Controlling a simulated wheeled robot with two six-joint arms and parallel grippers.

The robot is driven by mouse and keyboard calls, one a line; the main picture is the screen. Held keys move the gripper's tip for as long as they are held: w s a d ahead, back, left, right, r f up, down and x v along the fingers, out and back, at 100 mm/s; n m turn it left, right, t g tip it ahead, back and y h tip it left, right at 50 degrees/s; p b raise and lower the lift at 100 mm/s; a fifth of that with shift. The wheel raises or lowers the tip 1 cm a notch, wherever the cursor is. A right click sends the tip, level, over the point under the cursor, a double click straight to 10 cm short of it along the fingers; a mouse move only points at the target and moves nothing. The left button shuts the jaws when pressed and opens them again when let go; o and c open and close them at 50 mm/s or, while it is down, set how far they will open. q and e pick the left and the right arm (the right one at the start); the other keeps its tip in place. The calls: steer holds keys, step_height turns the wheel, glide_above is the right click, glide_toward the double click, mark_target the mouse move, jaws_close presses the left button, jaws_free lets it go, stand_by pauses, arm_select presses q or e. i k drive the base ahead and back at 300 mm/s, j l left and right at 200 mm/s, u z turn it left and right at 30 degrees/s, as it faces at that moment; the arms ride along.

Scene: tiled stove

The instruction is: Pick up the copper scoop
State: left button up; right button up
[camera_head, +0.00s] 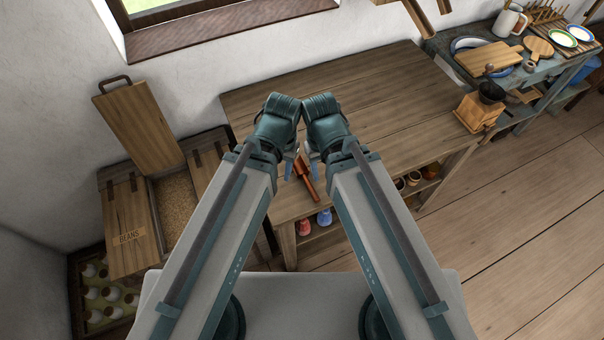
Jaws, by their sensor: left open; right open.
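A reddish-brown copper-coloured tool, which looks like the copper scoop (306,181), lies near the front edge of the wooden table (370,90). It shows in the gap between my two arms, and part of it may be hidden by them. My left gripper (288,168) is just left of it and points down, mostly hidden behind its own wrist. My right gripper (315,167) is just right of it, also partly hidden. Both are open, and I see nothing held in either. Whether either touches the scoop I cannot tell.
A bin marked BEANS (128,236), its other lid (140,125) raised, stands left of the table. A coffee grinder (480,108) stands at the table's right end. Red and blue items (324,217) sit on the shelf below. The tabletop behind my wrists is clear.

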mark_target(299, 167)
steer(key=z, duration=1.35)
steer(key=u, duration=1.35)
steer(key=k+l+z, duration=0.35)
steer(key=k+l, duration=0.3)
